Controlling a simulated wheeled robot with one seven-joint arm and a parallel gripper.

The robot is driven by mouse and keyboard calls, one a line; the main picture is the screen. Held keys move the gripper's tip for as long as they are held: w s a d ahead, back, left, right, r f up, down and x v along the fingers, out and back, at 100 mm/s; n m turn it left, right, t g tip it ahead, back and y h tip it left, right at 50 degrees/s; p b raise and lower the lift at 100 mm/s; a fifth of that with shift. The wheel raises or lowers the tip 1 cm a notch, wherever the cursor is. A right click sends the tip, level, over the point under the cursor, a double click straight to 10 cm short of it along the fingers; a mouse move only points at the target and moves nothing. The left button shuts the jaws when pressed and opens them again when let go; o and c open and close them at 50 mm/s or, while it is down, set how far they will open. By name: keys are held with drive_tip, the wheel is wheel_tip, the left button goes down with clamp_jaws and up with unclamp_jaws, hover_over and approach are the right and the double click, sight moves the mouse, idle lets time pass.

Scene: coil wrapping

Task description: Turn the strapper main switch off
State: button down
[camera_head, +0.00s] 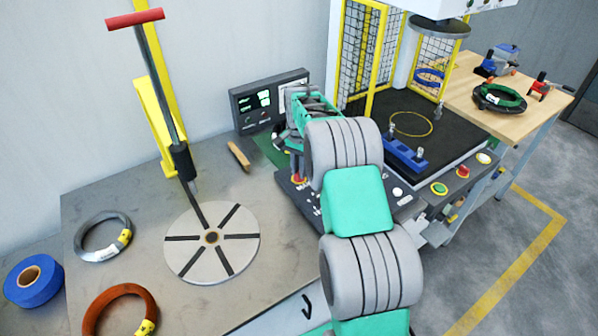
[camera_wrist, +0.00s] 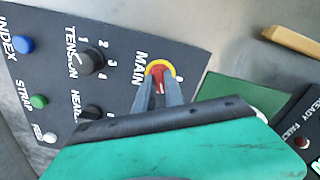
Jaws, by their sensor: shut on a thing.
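The main switch (camera_wrist: 160,68) is a red knob on a yellow round plate, beside the word MAIN on the dark strapper control panel (camera_wrist: 120,28). A 0 mark shows by its rim; the fingers partly cover the knob, and I cannot tell its setting. My gripper (camera_wrist: 161,94) is shut on the red knob, one finger on each side. In the head view my gripper (camera_head: 296,166) is at the panel's left part, mostly behind my own arm. A bit of the switch's red and yellow (camera_head: 299,180) shows below it.
Tension (camera_wrist: 92,60) and heat (camera_wrist: 95,112) knobs and index (camera_wrist: 24,44), strap (camera_wrist: 38,101) and feed (camera_wrist: 50,137) buttons are close by. A display box (camera_head: 270,100) stands behind. A slotted turntable (camera_head: 240,246) and coils lie left. A wooden block (camera_head: 239,156) lies near the wall.

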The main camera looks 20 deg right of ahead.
drive_tip(key=n+b, duration=0.1)
drive_tip(key=n, duration=0.5)
drive_tip(key=shift+n, duration=0.3)
drive_tip(key=n+b, duration=0.1)
drive_tip(key=n, duration=0.5)
idle(0.4)
drive_tip(key=c, duration=1.4)
unclamp_jaws()
drive_tip(key=shift+c, duration=0.2)
wheel_tip(320, 180, up, 8)
drive_tip(key=shift+f+b, duration=0.1)
drive_tip(key=shift+b, duration=0.45)
